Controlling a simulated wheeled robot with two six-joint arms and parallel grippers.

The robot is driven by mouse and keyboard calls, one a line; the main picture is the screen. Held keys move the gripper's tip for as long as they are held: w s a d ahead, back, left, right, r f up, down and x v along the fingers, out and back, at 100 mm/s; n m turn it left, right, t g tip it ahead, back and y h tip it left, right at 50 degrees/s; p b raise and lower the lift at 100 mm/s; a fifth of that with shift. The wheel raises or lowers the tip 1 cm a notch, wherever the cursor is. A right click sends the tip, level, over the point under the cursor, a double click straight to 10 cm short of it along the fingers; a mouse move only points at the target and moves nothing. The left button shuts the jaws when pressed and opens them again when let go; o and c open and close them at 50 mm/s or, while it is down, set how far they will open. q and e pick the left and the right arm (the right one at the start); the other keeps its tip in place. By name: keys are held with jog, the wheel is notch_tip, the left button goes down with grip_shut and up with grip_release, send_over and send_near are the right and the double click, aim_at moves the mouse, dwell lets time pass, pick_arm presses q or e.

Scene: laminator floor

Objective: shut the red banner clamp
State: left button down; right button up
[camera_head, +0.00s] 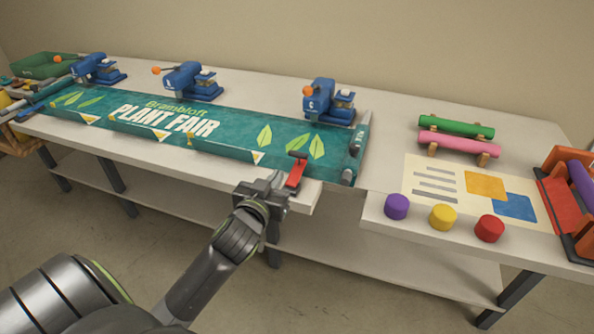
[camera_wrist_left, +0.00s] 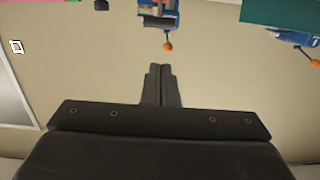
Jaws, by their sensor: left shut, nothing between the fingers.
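The red banner clamp (camera_head: 295,173) sits at the front edge of the table, at the lower right part of the green "Plant Fair" banner (camera_head: 215,140). It shows as a red lever with a small dark part at its far end; I cannot tell how far it is open. My left gripper (camera_head: 275,182) is right beside the clamp, just left and in front of it, shut and empty. I cannot tell whether it touches the clamp. In the left wrist view the shut fingers (camera_wrist_left: 162,84) point at the wall, and the clamp is not visible. My right gripper is out of view.
Several blue devices with orange knobs, one of them a blue press (camera_head: 322,100), stand behind the banner. To the right, a table holds green (camera_head: 455,126) and pink rolls, a printed sheet (camera_head: 440,183), and purple, yellow and red (camera_head: 489,228) cylinders. An orange rack (camera_head: 556,196) stands far right.

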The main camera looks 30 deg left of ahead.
pick_arm(q)
jog(key=s, duration=0.1)
jog(key=p, duration=0.1)
send_over(294, 178)
jog(key=s, duration=0.2)
jog(key=shift+s+d+r+t, duration=0.1)
jog(key=shift+d+r+t, duration=0.15)
jog(key=shift+t, duration=0.15)
jog(key=shift+w+a+f, duration=0.2)
jog(key=shift+w+f, duration=0.45)
jog(key=shift+f, duration=0.25)
jog(key=shift+w+a+f, duration=0.1)
jog(key=shift+w+f, duration=0.4)
jog(key=shift+f, duration=0.05)
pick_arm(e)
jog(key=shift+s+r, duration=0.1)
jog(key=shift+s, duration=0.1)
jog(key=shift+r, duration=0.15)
